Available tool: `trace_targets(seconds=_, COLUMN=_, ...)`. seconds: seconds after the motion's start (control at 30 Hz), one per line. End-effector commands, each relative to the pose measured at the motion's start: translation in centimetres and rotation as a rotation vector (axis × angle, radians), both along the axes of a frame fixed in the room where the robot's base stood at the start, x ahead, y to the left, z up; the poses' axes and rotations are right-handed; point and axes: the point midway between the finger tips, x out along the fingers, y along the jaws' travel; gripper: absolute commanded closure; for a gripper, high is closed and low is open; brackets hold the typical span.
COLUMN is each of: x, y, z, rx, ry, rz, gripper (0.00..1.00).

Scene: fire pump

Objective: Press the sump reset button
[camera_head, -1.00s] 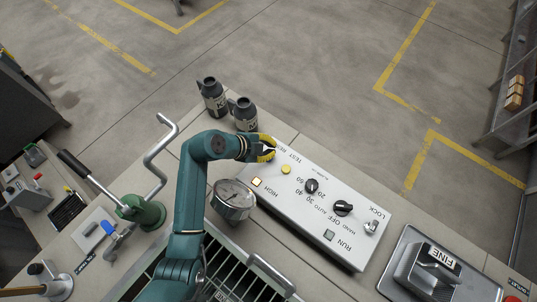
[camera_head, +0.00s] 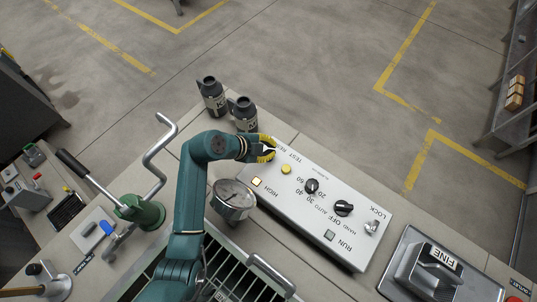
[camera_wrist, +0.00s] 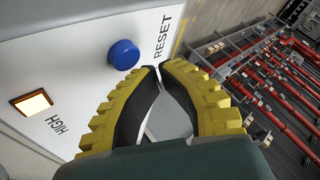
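The reset button is a round blue knob (camera_wrist: 124,54) beside the word RESET on a white panel in the wrist view. In the head view my gripper hides it, and only part of the RESET label shows. My gripper (camera_wrist: 159,67) has yellow ribbed fingers with black inner pads, and its tips meet with nothing between them. The tips are just right of and slightly below the blue button in the wrist view, apart from it in the picture. In the head view my gripper (camera_head: 270,150) is at the panel's far left end.
The white control panel (camera_head: 300,222) carries a yellow button (camera_head: 286,169), black knobs, a key switch (camera_head: 372,227) and a lit HIGH lamp (camera_wrist: 31,103). A round gauge (camera_head: 233,199) stands near my arm. Two dark nozzles (camera_head: 212,97) stand behind the gripper.

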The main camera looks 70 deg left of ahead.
Motion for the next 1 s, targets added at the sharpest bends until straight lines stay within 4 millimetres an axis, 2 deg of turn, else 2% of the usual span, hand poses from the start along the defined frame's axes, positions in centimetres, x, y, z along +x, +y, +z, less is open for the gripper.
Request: trace_targets(seconds=1.0, x=0.00, y=0.00, z=-0.87, rx=0.000, ry=0.000, rz=0.000, gripper=1.00)
